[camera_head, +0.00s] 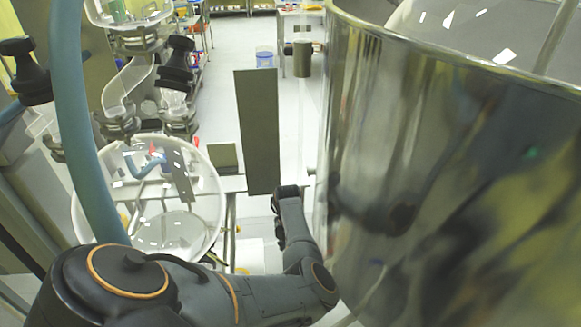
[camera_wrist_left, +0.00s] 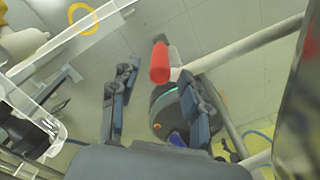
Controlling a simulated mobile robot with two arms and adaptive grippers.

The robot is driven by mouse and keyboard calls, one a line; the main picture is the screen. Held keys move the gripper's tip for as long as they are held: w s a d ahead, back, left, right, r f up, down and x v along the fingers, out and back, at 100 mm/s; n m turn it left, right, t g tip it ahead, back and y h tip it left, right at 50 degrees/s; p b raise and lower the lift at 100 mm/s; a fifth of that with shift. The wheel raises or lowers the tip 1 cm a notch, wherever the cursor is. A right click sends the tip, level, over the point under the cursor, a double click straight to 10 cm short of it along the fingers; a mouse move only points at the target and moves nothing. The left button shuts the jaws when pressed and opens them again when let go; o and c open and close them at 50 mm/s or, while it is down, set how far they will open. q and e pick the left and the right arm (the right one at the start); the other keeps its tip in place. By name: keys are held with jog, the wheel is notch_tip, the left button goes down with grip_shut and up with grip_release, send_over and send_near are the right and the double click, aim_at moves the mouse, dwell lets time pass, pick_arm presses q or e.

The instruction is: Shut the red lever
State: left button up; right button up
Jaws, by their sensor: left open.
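The red lever (camera_wrist_left: 160,63) shows in the left wrist view as a short red cylinder on a pale pipe. It lies ahead of my left gripper (camera_wrist_left: 158,84), between the lines of its two spread fingers. The gripper is open and empty, and I cannot tell how far the lever is beyond the fingertips. In the head view my left arm reaches in from the lower left and bends up beside the large steel vessel; its fingers are not clear there. I cannot make out the lever in the head view. My right gripper is not in view.
A large shiny steel vessel (camera_head: 440,170) fills the right of the head view, close to my left arm. A glass vessel (camera_head: 172,232) and a thick blue hose (camera_head: 72,110) are on the left. A grey upright panel (camera_head: 258,130) stands mid-view. Open floor (camera_head: 235,45) lies behind.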

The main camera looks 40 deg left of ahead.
pick_arm(q)
notch_tip(320, 180, down, 4)
jog(key=shift+f+b, duration=0.3)
jog(key=shift+f, duration=0.15)
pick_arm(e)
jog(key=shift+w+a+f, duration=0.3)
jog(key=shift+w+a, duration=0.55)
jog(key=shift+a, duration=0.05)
pick_arm(q)
grip_shut()
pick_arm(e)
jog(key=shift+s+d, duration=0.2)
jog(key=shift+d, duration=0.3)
